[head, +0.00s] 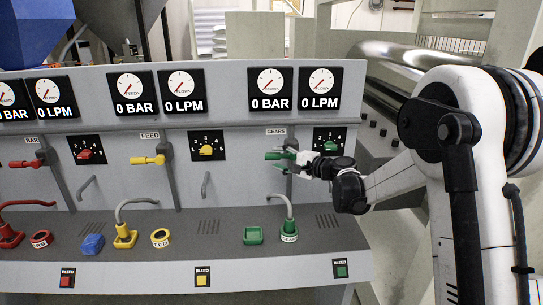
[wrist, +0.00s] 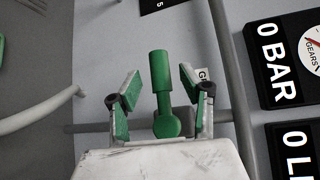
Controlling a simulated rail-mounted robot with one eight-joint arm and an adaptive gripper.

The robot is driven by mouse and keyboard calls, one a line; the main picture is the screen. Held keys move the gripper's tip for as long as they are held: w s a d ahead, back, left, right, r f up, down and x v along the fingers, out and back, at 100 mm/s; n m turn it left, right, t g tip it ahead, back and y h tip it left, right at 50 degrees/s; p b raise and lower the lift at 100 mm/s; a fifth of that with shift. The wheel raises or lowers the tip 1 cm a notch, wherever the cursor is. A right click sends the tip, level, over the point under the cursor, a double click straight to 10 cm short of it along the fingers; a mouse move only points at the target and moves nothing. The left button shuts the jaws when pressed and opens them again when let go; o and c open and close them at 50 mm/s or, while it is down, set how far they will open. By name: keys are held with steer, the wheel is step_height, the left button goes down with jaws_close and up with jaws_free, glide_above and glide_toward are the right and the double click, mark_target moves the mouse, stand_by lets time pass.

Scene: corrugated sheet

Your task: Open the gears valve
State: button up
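The gears valve has a green lever handle (wrist: 159,75) with a round end, seen in the wrist view. In the head view the green handle (head: 273,156) sits below the GEARS label on the grey panel, partly hidden by my gripper. My gripper (head: 287,158) is at the valve. In the wrist view my gripper (wrist: 159,88) is open, with one green-padded finger on each side of the handle. Gaps show between the handle and both fingers.
A green selector knob (head: 330,146) is just right of the valve. A green-based spout (head: 286,228) stands on the ledge below. A yellow valve (head: 148,160) and a red valve (head: 27,163) are farther left. The gears gauges (head: 270,88) above read 0.

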mark_target(276, 157)
steer(key=shift+x, duration=1.8)
steer(key=shift+c, duration=0.3)
jaws_close()
